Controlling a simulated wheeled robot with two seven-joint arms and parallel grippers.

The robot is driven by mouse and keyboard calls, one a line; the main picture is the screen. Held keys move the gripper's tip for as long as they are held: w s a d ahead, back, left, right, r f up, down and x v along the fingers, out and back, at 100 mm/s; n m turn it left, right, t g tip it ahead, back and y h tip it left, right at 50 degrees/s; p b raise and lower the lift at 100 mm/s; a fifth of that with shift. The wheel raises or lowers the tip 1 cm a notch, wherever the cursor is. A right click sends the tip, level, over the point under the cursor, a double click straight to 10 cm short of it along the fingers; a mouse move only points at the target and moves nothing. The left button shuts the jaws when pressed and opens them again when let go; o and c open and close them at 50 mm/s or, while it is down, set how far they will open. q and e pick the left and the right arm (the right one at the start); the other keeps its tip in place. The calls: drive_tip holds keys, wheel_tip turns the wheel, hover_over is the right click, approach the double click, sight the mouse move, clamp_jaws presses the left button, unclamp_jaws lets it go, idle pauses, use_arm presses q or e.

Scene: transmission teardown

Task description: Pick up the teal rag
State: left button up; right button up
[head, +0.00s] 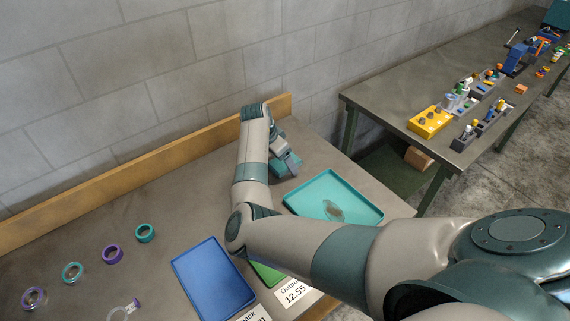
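My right arm comes in from the right, bends at its elbow and reaches to the back of the workbench (180,220). My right gripper (292,161) is low near the bench's back right corner, just behind the teal tray. A small teal patch (278,169) shows beside and below the gripper, partly hidden by it. It may be the rag, but I cannot tell it surely from the gripper's own parts. Whether the fingers are open or shut is too small to see. My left gripper is not in view.
A blue tray (207,276) and a mostly hidden green tray (267,273) lie nearer. Several purple and teal rings, including one teal ring (145,226), lie at left. A wooden ledge (100,201) runs along the wall.

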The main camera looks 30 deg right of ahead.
idle(0.3)
drive_tip(key=c, duration=1.1)
drive_tip(key=shift+r, duration=0.15)
drive_tip(key=shift+r+b, duration=0.35)
drive_tip(key=shift+r, duration=0.2)
drive_tip(key=r, duration=0.1)
drive_tip(key=r+b, duration=0.1)
drive_tip(key=r, duration=0.1)
drive_tip(key=shift+s+d+r+b, duration=0.25)
drive_tip(key=shift+s+d+b, duration=0.05)
drive_tip(key=shift+d+b, duration=0.1)
drive_tip(key=s+d+r+b, duration=0.1)
drive_tip(key=s+d+r, duration=0.2)
drive_tip(key=d, duration=0.1)
drive_tip(key=s+d+r+b, duration=0.2)
drive_tip(key=s+d+r, duration=0.1)
drive_tip(key=s, duration=0.1)
drive_tip(key=shift+s+d+r, duration=0.25)
drive_tip(key=shift+d+r, duration=0.1)
drive_tip(key=o, duration=0.5)
drive_tip(key=shift+c, duration=0.2)
drive_tip(key=c, duration=0.4)
